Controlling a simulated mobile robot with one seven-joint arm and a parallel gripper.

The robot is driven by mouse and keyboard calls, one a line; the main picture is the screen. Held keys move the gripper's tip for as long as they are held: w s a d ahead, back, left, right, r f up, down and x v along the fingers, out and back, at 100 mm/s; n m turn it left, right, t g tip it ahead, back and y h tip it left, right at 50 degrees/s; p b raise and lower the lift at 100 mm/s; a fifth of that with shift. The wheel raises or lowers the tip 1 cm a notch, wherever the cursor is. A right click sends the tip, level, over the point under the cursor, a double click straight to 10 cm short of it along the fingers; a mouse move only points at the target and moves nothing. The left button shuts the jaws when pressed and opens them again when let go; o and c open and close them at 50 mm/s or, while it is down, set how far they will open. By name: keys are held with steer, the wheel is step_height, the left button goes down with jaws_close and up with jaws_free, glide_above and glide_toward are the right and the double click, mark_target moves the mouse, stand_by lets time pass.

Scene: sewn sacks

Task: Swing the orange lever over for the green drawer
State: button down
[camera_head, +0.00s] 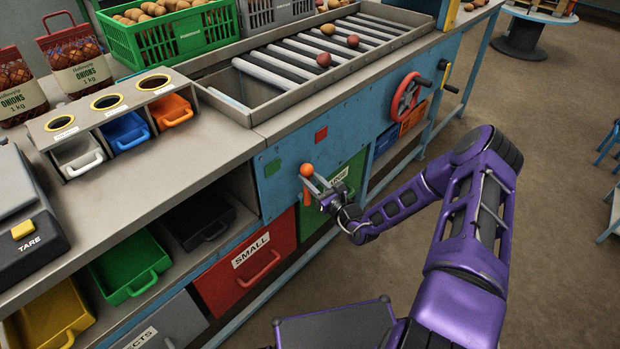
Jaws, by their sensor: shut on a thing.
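The orange lever (306,171) with its round knob is on the blue front panel of the bench. My gripper (312,180) is shut on the lever just below the knob; the fingers hide part of the shaft. The green drawer (345,182) is low behind my gripper and looks shut. My gripper and wrist hide part of it and most of its label.
A red drawer (247,268) marked SMALL is left of the green one. A roller tray (300,62) is above. The floor at right is mostly clear.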

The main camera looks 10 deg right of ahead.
steer(key=shift+r, duration=0.1)
stand_by(0.7)
steer(key=shift+s+a, duration=0.1)
steer(key=shift+a, duration=0.15)
steer(key=s+a+n, duration=0.1)
steer(key=n, duration=0.1)
steer(key=s+a+f+n+p, duration=0.1)
steer(key=a+n, duration=0.1)
steer(key=shift+s+y, duration=0.15)
steer(key=shift+y, duration=0.15)
steer(key=shift+s+a+f+n+t+p, duration=0.35)
steer(key=shift+a+n, duration=0.15)
steer(key=shift+n, duration=0.4)
steer(key=c, duration=0.6)
jaws_free()
steer(key=shift+c, duration=0.2)
steer(key=v, duration=1.7)
steer(key=shift+s+p, duration=0.2)
steer(key=shift+p, duration=0.2)
